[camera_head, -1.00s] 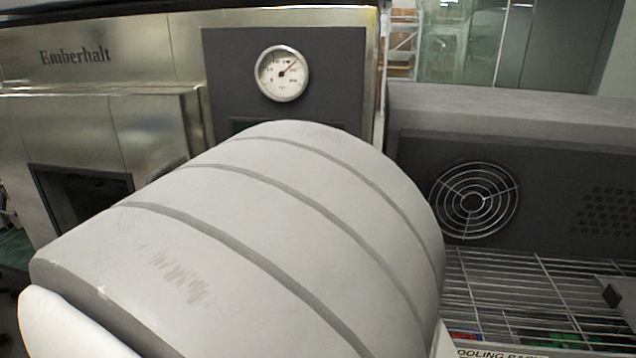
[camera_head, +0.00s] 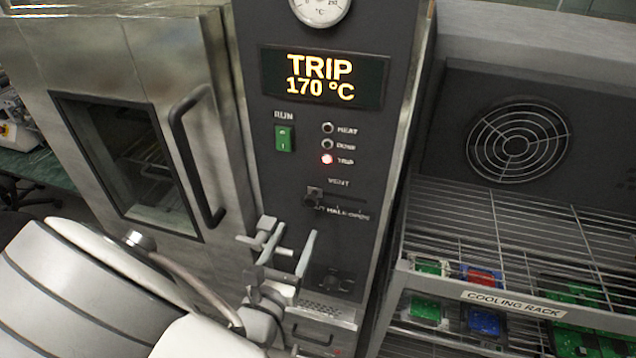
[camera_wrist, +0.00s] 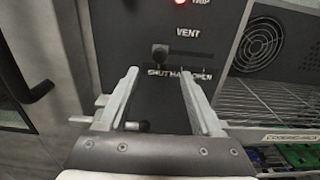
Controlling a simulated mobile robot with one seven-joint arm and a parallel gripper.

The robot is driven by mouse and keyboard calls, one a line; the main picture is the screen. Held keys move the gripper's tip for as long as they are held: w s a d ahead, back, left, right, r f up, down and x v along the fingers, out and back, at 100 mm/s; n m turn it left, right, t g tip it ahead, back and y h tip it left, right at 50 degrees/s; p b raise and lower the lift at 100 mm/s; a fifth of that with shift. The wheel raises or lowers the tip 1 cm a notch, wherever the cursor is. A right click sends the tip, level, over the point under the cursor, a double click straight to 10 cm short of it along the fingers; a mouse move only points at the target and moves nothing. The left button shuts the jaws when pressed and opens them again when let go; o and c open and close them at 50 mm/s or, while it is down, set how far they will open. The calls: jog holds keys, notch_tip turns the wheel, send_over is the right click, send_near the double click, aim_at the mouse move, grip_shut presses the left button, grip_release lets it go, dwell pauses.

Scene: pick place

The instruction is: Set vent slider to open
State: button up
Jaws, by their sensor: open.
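The vent slider (camera_head: 314,196) is a small dark knob at the left end of its slot, at the mark that reads SHUT in the wrist view. The HALF and OPEN marks lie to its right. In the wrist view the slider (camera_wrist: 160,52) shows beyond and between my fingertips. My gripper (camera_head: 288,240) is open and empty, in front of the dark control panel (camera_head: 385,150) and a little below the slider in the head view. Its two fingers (camera_wrist: 162,80) stand apart on either side of the slider's line, and I see no contact with the knob.
The display (camera_head: 322,78) reads TRIP 170 °C, and a red trip lamp (camera_head: 327,159) is lit. A green RUN switch (camera_head: 285,138) is above the slider. An oven door handle (camera_head: 196,155) juts out at left. The cooling rack (camera_head: 512,303) with coloured boards stands at right.

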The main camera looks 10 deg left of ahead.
aim_at(310, 204)
jog(key=w, duration=0.3)
jog(key=w+p, duration=0.1)
jog(key=w, duration=0.3)
jog(key=w+d, duration=0.1)
jog(key=w, duration=0.2)
jog(key=shift+w, duration=0.2)
grip_shut()
dwell(1.0)
